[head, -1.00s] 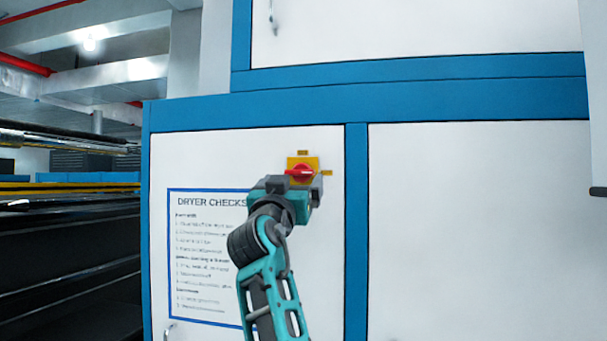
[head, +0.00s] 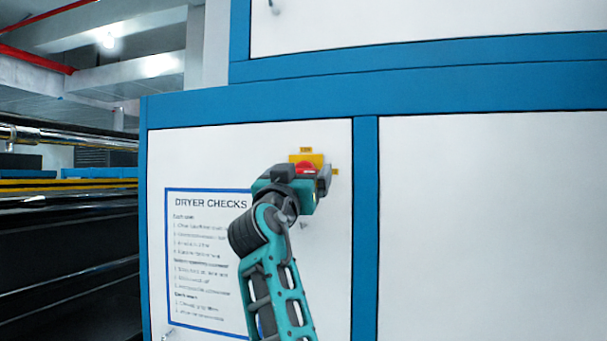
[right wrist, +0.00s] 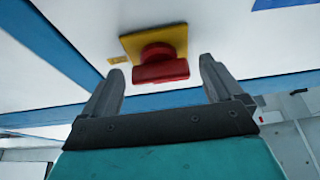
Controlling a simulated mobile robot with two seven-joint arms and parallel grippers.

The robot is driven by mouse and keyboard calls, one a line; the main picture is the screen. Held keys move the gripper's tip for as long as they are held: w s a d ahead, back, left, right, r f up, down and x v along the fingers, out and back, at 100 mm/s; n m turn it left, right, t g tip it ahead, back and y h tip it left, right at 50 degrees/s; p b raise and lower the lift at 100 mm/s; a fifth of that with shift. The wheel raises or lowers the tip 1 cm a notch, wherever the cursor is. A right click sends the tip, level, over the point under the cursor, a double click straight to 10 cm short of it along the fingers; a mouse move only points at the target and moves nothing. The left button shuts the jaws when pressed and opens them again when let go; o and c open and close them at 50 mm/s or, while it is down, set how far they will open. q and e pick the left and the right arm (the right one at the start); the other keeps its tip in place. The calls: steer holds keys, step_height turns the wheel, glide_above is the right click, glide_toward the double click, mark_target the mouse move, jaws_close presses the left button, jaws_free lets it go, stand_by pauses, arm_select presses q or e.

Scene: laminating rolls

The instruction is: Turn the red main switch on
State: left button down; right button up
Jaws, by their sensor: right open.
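The red main switch (head: 306,167) sits on a yellow plate (head: 308,158) on the white cabinet door. My right gripper (head: 305,178) is in front of it and hides its lower part in the head view. In the right wrist view, the red knob (right wrist: 160,66) and its yellow plate (right wrist: 155,42) show whole. There my right gripper (right wrist: 161,80) is open, with one finger on each side of the knob and a gap to both. The knob lies near the fingertips. My left gripper is not in view.
A paper headed DRYER CHECKS (head: 208,260) is on the same white door, left of my right arm. Blue frame strips (head: 365,230) border the door. Dark rollers and rails (head: 70,240) stand at the left. The white panel (head: 490,230) at right is bare.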

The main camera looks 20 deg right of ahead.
steer(key=shift+c, duration=0.2)
steer(key=c, duration=1)
steer(key=n+y+p, duration=0.1)
steer(key=n, duration=0.1)
steer(key=n+t+y+p, duration=0.1)
steer(key=n+p, duration=0.1)
steer(key=n+y+p, duration=0.1)
steer(key=n+p, duration=0.1)
steer(key=shift+s+d+r+t, duration=0.1)
steer(key=shift+r+t, duration=0.2)
steer(key=shift+r, duration=0.1)
steer(key=n+y+p, duration=0.1)
steer(key=n, duration=0.2)
steer(key=shift+f+n+y+p, duration=0.15)
steer(key=shift+n+y+p, duration=0.2)
steer(key=shift+n+y, duration=0.65)
steer(key=n+y, duration=0.1)
steer(key=n, duration=0.3)
steer(key=shift+s+d+n, duration=0.1)
steer(key=shift+n, duration=0.3)
steer(key=n+g+y, duration=0.1)
steer(key=n, duration=0.2)
steer(key=n+g, duration=0.1)
steer(key=n, duration=0.2)
steer(key=shift+n+g+y, duration=0.3)
steer(key=shift+y, duration=0.1)
